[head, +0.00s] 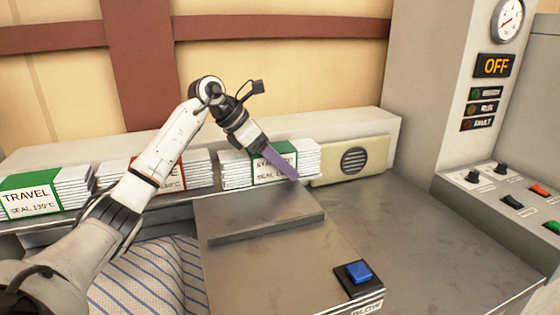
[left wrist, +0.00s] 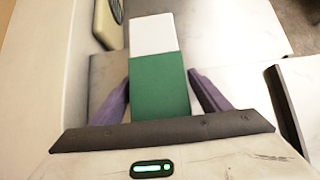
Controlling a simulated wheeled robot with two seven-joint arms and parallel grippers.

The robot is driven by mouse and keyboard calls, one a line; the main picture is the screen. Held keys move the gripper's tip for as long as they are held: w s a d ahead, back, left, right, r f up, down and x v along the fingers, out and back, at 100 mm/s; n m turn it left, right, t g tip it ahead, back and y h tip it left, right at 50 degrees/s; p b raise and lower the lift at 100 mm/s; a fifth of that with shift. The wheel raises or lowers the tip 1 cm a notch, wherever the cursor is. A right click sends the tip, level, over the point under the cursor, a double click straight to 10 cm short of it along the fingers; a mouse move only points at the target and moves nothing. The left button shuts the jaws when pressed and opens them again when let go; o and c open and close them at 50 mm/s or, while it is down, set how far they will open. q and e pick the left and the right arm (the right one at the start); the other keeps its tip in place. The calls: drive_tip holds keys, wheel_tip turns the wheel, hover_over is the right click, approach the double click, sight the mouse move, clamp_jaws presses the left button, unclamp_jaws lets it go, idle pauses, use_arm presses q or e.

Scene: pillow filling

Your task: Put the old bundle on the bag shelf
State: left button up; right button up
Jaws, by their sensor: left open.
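My left gripper (head: 284,166) reaches from the left over a stack of white bags with a green-topped label (head: 272,161), at the right end of the row on the shelf (head: 362,124). The label's first word is partly hidden; a "SEAL" line shows below it. In the left wrist view, my left gripper (left wrist: 160,77) is open, with its purple fingers on either side of a green and white band (left wrist: 160,85). I cannot tell whether they touch it. No bundle is clearly marked as old. My right gripper is not in view.
A TRAVEL bundle (head: 40,195) and a red-labelled bundle (head: 170,172) stand to the left. A beige vented box (head: 352,160) stands right of the row. A raised metal plate (head: 265,218), a blue button (head: 360,272) and striped cloth (head: 145,280) lie in front. The right counter (head: 420,235) is clear.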

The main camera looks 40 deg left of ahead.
sight(247, 152)
use_arm(q)
drive_tip(key=v, duration=1.2)
